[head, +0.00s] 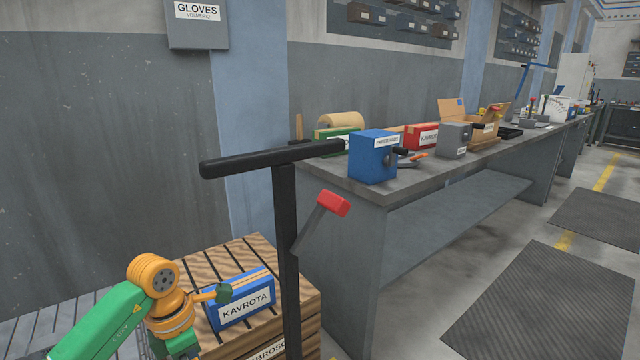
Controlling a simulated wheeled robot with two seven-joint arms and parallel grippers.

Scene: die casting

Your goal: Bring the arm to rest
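My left arm comes in at the lower left, green with orange joints. It is bent in front of the wooden crate, and part of it runs out of the bottom edge. I make out no gripper fingers on it, and I see nothing held. My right arm and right gripper are not in the picture.
A blue box labelled KAVROTA (243,311) lies on a slatted wooden crate (226,258), close beside my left arm. A black T-shaped post (286,240) stands in front, with a red-tipped lever (334,203) beside it. A grey workbench (343,225) holds several boxes. Floor mats (545,305) lie right.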

